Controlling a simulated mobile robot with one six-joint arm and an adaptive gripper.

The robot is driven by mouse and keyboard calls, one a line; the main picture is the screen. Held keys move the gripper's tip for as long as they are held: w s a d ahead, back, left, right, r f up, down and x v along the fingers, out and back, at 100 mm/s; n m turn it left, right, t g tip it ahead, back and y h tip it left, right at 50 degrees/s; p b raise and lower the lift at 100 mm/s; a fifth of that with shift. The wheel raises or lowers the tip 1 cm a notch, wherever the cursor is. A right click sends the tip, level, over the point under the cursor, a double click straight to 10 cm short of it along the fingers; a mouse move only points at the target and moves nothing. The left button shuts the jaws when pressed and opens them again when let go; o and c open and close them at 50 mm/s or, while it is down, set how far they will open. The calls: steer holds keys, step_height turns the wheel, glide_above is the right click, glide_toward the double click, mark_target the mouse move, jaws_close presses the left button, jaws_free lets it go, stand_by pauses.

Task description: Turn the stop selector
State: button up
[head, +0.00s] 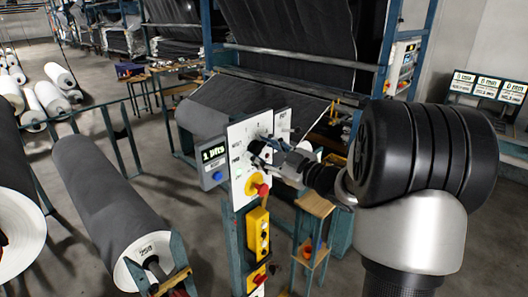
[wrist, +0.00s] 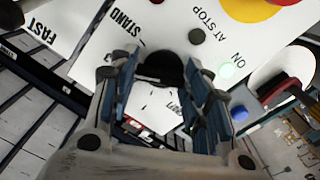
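The white control panel (head: 238,168) stands on a post in the middle of the head view. A round black selector knob (wrist: 158,66) sits between the two blue-padded fingers of my gripper (wrist: 157,72). The fingers are apart on either side of it; whether they touch it I cannot tell. Some panel lettering is hidden behind the fingers.
A red button on a yellow disc (head: 255,187) sits low on the panel, above a yellow box (head: 258,234). A display (head: 212,154) adjoins the left edge. A grey roll (head: 100,190) lies at left.

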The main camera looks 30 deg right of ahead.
steer(key=o, duration=0.4)
steer(key=v, duration=1.2)
stand_by(0.3)
